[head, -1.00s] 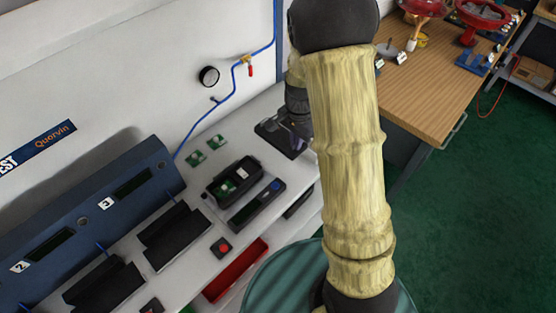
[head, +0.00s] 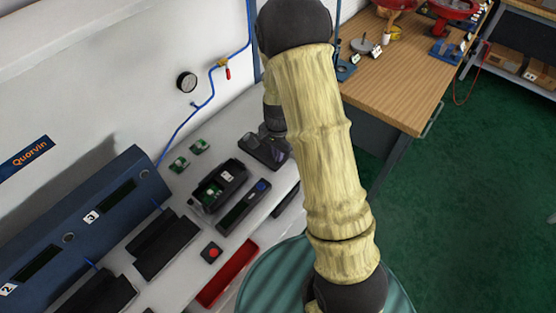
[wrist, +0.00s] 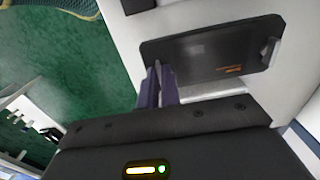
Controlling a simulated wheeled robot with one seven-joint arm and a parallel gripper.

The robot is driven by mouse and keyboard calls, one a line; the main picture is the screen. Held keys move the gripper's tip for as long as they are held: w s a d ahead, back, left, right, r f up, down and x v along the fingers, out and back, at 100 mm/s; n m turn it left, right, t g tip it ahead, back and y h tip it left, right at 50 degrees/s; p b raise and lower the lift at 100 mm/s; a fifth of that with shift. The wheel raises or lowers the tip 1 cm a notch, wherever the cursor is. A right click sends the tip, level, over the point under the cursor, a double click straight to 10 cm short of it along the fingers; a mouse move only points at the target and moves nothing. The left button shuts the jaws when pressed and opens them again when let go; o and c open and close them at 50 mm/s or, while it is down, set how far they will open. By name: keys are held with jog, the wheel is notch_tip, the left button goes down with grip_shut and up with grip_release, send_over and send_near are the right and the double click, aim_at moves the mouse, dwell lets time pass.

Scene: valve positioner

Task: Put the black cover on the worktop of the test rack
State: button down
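The black cover (wrist: 205,55) shows in the wrist view as a dark rectangular panel with a grey patch and small orange lettering. It lies flat over a pale surface. My gripper's two purple-grey fingers (wrist: 158,84) are close together, their tips overlapping the cover's lower left corner in that picture. I cannot tell whether they touch or grip it. In the head view my gripper (head: 276,142) is low over the far right end of the pale worktop (head: 207,220) of the test rack, partly hidden by my arm. A dark flat shape shows beside it there.
An open black housing (head: 218,186), a handheld device (head: 243,206), small green boards (head: 179,165) and a red button (head: 212,252) occupy the worktop. A blue numbered panel (head: 85,230) runs along the left. A wooden bench (head: 405,85) stands at the right, with green floor (head: 450,200) before it.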

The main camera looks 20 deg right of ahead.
jog(key=shift+w+f+p, duration=0.1)
jog(key=shift+f+p, duration=0.25)
jog(key=shift+f, duration=1.7)
jog(key=shift+f, duration=0.15)
jog(key=c, duration=1.6)
grip_release()
notch_tip(320, 180, up, 12)
jog(key=shift+r+b, duration=0.15)
jog(key=shift+b, duration=0.75)
